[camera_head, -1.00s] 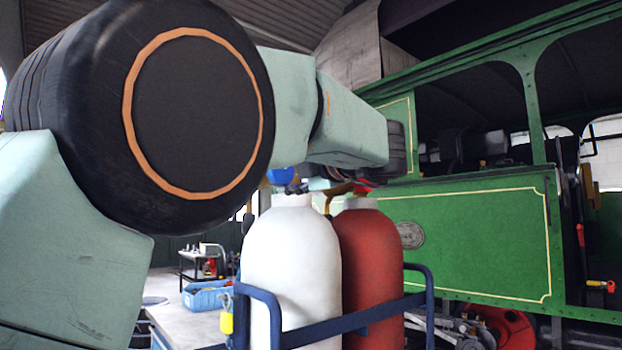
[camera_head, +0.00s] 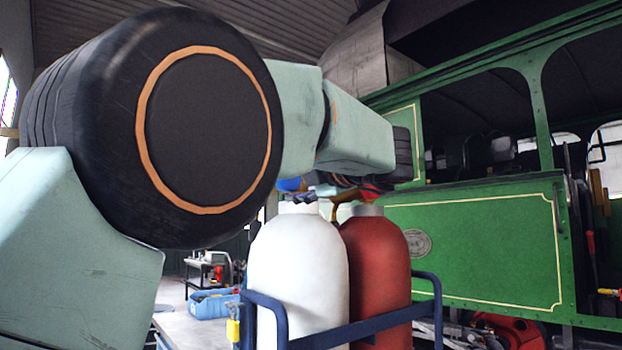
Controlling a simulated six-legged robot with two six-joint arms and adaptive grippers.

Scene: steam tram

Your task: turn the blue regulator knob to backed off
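The blue regulator knob (camera_head: 291,184) shows as a small blue patch above the white gas cylinder (camera_head: 298,265), just under my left arm. My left arm fills the left and centre of the view and reaches over the tops of the cylinders. Its links hide most of the regulator fittings. Small dark parts (camera_head: 304,199) sit beside the knob at the white cylinder's neck; I cannot tell whether they are gripper fingers or valve parts. My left gripper is mostly hidden, so its opening and any contact with the knob cannot be seen. My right gripper is out of view.
A red cylinder (camera_head: 378,270) stands right of the white one, behind a blue rail (camera_head: 350,324). A red fitting (camera_head: 371,190) is above it. The green tram (camera_head: 470,240) is behind at right. A blue bin (camera_head: 212,304) sits on a bench at left.

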